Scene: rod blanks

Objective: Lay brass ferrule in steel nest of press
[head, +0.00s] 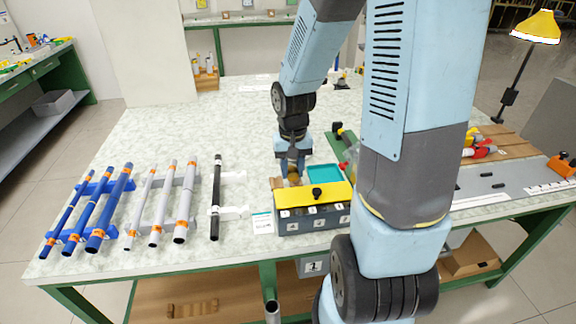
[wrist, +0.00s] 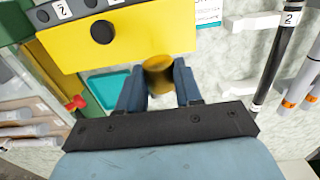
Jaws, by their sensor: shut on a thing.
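My gripper (head: 292,170) is low over the table, just behind the yellow-lidded box. In the wrist view my gripper (wrist: 158,84) has its two blue-grey fingers on either side of the brass ferrule (wrist: 158,70), shut on it. The ferrule is a short, dull gold cylinder, and its end shows between the fingertips. It also shows small in the head view (head: 294,179). I cannot tell whether it touches the table. I cannot make out the press or its steel nest in either view; my arm hides part of the right side of the table.
The yellow-lidded box (head: 335,194) with a black knob stands close in front of my gripper. A teal tray (head: 324,174) lies just right of it. A black rod (head: 216,190) on white holders, grey tubes (head: 186,200) and blue tubes (head: 108,208) lie left.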

